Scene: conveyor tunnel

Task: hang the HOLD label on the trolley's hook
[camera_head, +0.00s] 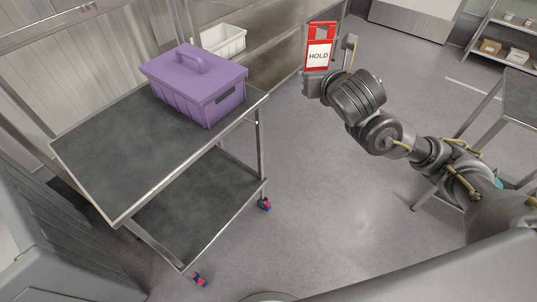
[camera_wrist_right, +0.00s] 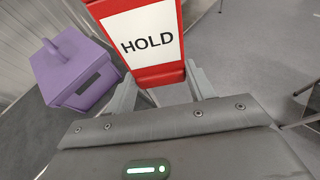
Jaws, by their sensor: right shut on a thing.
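The HOLD label (camera_head: 319,50) is a red tag with a white panel reading HOLD. It stands upright in my right gripper (camera_head: 325,75), which is shut on its lower end, in the air to the right of the trolley. The label also fills the upper middle of the right wrist view (camera_wrist_right: 150,40), between the two fingers of my right gripper (camera_wrist_right: 158,88). The trolley (camera_head: 115,150) is a two-shelf metal cart with grey shelves at the left in the head view. I cannot make out its hook. My left gripper is not in view.
A purple lidded box (camera_head: 195,85) with a handle sits on the trolley's top shelf; it also shows in the right wrist view (camera_wrist_right: 75,70). A white bin (camera_head: 222,40) stands behind it. A shelf rack (camera_head: 510,50) is far right. The floor (camera_head: 330,190) right of the trolley is clear.

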